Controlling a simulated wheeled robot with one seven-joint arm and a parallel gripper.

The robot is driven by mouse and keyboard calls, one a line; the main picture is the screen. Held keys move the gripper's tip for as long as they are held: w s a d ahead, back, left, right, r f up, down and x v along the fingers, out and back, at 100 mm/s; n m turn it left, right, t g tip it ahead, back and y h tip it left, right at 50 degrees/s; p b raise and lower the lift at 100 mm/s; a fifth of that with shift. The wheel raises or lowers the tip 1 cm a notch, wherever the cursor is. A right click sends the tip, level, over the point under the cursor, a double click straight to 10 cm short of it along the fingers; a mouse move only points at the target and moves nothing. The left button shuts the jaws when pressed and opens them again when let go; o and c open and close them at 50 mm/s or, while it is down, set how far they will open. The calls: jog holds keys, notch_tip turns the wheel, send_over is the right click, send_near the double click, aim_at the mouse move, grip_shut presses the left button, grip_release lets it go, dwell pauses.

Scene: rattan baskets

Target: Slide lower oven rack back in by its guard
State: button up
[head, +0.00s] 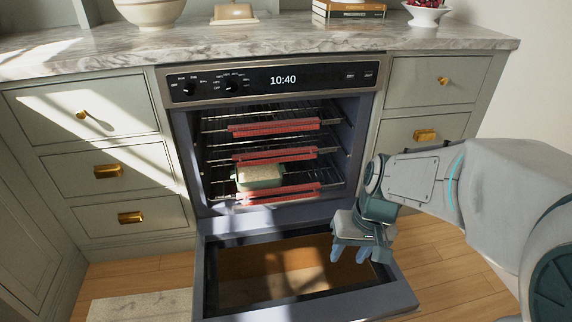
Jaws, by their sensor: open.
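The oven (184,138) stands open in the middle of the head view. Inside are three wire racks, each with a red guard along its front edge. The lower rack's guard (277,194) is near the cavity floor, close to the front opening. The middle guard (274,154) and the upper guard (275,127) are above it. A green dish with pale contents (260,178) sits behind the lower guard. My gripper (363,254) is open and empty, pointing down over the right part of the lowered door, right of and nearer than the lower guard, not touching it.
The lowered oven door (400,296) juts out below the cavity. Drawers with brass handles (424,135) flank the oven. The space left of my gripper, above the door, is free.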

jog(key=w+a+f+t+y+p, duration=0.1)
jog(key=w+a+f+y, duration=0.4)
jog(key=w, duration=0.4)
jog(key=w+a+f+m+y+p, duration=0.15)
jog(key=w+a+f, duration=0.25)
jog(key=w+a, duration=0.4)
jog(key=w+a+f+t+y+p, duration=0.1)
jog(key=w+a+f+y, duration=0.4)
jog(key=w, duration=0.5)
jog(key=m+t+h+p, duration=0.3)
jog(key=m+t+h, duration=0.1)
jog(key=m+t, duration=0.65)
send_near(279, 199)
jog(key=v, duration=0.3)
jog(key=shift+w+d+f+g+y, duration=0.1)
jog(key=shift+d+f+g+y, duration=0.05)
jog(key=shift+d+g+y, duration=0.1)
jog(key=shift+w+f+b, duration=0.1)
jog(key=shift+f+b, duration=0.15)
jog(key=shift+b, duration=0.05)
jog(key=b+x, duration=0.8)
jog(key=x, duration=0.3)
jog(key=shift+w+a+f+b, duration=0.25)
jog(key=shift+w+b, duration=0.05)
jog(key=shift+b, duration=0.1)
jog(key=shift+b+x, duration=0.65)
jog(key=shift+x, duration=0.1)
jog(key=shift+w+a+r, duration=0.1)
jog(key=shift+r, duration=0.1)
